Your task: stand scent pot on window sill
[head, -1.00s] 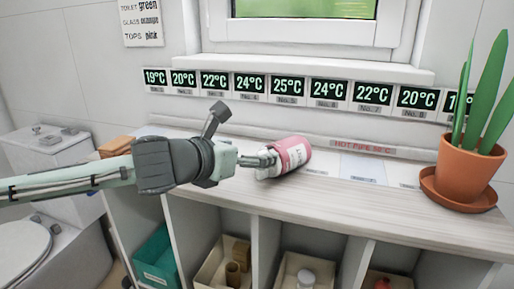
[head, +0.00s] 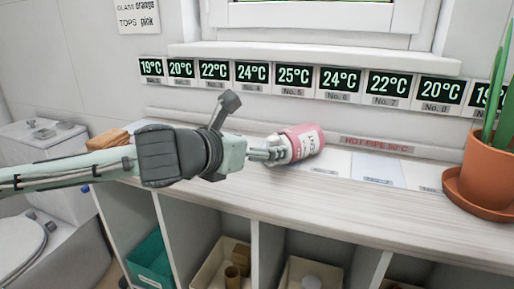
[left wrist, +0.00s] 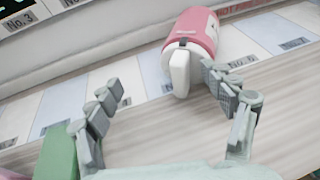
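The scent pot (head: 307,140) looks like a pink jar with a white label. It lies on its side on the counter in the head view. In the left wrist view the pot (left wrist: 193,32) shows its white lid end towards me. My left gripper (head: 272,152) reaches in from the left, close to the lid end. In the left wrist view the left gripper (left wrist: 165,92) has its fingers wide apart, with the lid near the right finger. I cannot tell whether they touch. The window sill (head: 310,54) is a white ledge above the temperature displays. My right gripper is not in view.
A potted plant (head: 489,182) stands on the counter's right. A row of temperature displays (head: 293,78) runs along the wall. A red hot-pipe label (head: 377,145) is behind the counter (head: 340,201). Bins (head: 150,262) sit in compartments below. The counter between pot and plant is clear.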

